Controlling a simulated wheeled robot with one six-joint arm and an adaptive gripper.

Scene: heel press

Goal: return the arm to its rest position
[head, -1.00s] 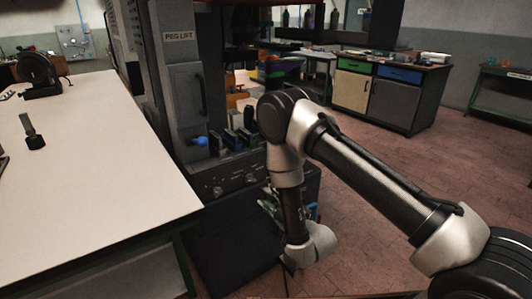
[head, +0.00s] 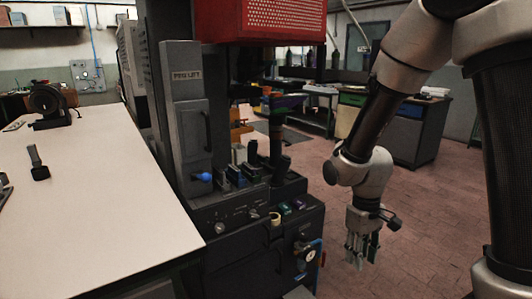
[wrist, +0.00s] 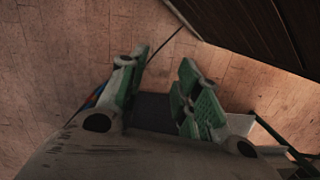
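My gripper (head: 362,245) hangs pointing down in the head view, to the right of the press and above the tiled floor. In the wrist view, the green-padded fingers of my gripper (wrist: 160,85) stand apart with nothing between them. Floor tiles and a dark edge show beyond the fingers. My arm is folded down from the upper right of the head view.
The dark press (head: 232,190) stands left of my gripper, with a gauge and knobs on its front. A white-topped bench (head: 90,210) fills the left side. The red tiled floor (head: 420,215) to the right is clear. Cabinets (head: 400,135) stand at the back.

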